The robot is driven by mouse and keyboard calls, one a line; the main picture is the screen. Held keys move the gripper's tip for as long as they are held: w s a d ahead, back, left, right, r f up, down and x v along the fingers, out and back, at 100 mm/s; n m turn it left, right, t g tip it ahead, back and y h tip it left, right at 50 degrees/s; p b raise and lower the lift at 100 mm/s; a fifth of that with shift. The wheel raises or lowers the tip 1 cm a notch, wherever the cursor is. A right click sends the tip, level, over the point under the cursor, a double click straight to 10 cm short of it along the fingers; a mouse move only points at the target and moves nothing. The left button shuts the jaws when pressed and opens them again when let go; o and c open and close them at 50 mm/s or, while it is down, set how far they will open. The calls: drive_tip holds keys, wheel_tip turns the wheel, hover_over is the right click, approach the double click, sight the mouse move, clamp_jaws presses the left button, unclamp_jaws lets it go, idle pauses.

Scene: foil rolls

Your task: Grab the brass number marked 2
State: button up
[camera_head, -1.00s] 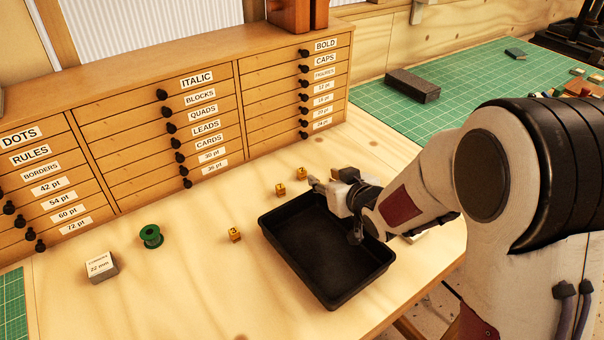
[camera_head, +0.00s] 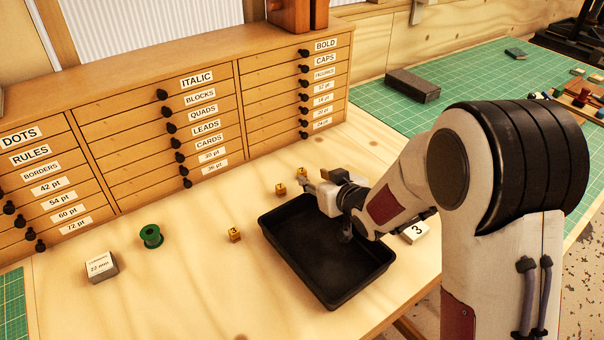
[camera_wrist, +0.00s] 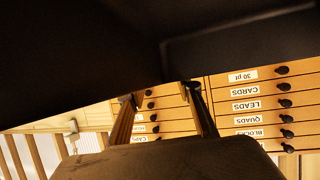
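Three small brass blocks lie on the wooden bench. One brass block (camera_head: 235,235) sits left of the black tray and its top mark looks like a 3. A second brass block (camera_head: 281,189) and a third brass block (camera_head: 302,173) sit behind the tray; their marks are too small to read surely. My gripper (camera_head: 309,187) is over the tray's back edge, close to the two rear blocks and apart from them as far as I can tell. In the wrist view my gripper (camera_wrist: 160,96) has its fingers spread with nothing seen between them.
The black tray (camera_head: 283,290) looks empty and fills the upper wrist view. A white block marked 3 (camera_head: 416,232) lies right of it. A green spool (camera_head: 151,236) and a 22 mm block (camera_head: 101,267) are at left. A drawer cabinet (camera_head: 215,120) stands behind.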

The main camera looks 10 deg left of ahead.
sight(303, 171)
drive_tip(key=shift+w+a+f, duration=0.15)
drive_tip(key=shift+w+a, duration=0.05)
drive_tip(key=shift+w, duration=0.1)
drive_tip(key=shift+a+r+x, duration=0.15)
drive_tip(key=shift+x, duration=0.75)
drive_tip(key=shift+a+r+x, duration=0.1)
drive_tip(key=shift+a+x, duration=0.05)
drive_tip(key=shift+x, duration=0.8)
drive_tip(key=shift+w+a+f, duration=0.3)
drive_tip(key=shift+w+a, duration=0.05)
drive_tip(key=shift+w, duration=0.15)
clamp_jaws()
